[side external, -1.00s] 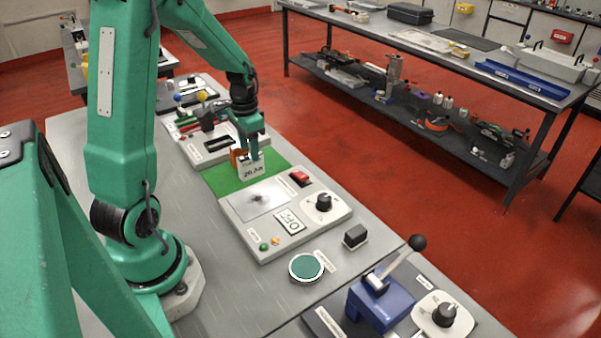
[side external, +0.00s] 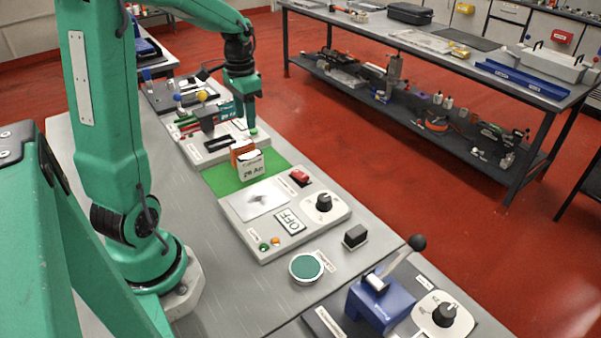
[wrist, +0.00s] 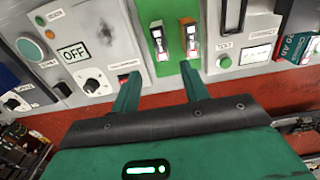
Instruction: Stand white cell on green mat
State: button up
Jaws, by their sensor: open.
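The white cell (side external: 252,167), with dark lettering on its side, stands upright on the green mat (side external: 223,181). An orange cell (side external: 241,149) stands just behind it. In the wrist view two cells stand side by side on the green mat (wrist: 172,72), a white one (wrist: 158,40) and an orange one (wrist: 189,40). My gripper (side external: 246,118) is open and empty, above and beyond the cells, apart from them. In the wrist view its two fingers (wrist: 160,72) point toward the mat area with nothing between them.
A panel with a dial, red switch and OFF sign (side external: 288,212) borders the mat on the near side. A grey panel (side external: 208,150) lies on the far side, with a teal cell (side external: 228,110) near my gripper. A round green button (side external: 306,267) and a blue lever device (side external: 382,300) are nearer.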

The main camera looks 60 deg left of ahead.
jog(key=shift+d, duration=0.1)
dwell(0.3)
jog(key=s+d+r+t, duration=0.2)
jog(key=s+d, duration=0.1)
jog(key=d, duration=0.4)
jog(key=s+d+r+t, duration=0.1)
jog(key=s+d+r, duration=0.2)
jog(key=d, duration=0.3)
jog(key=s+d+r+t, duration=0.2)
jog(key=s+d, duration=0.1)
jog(key=d, duration=0.4)
jog(key=shift+s+d+r+t, duration=0.3)
jog(key=shift+s, duration=0.1)
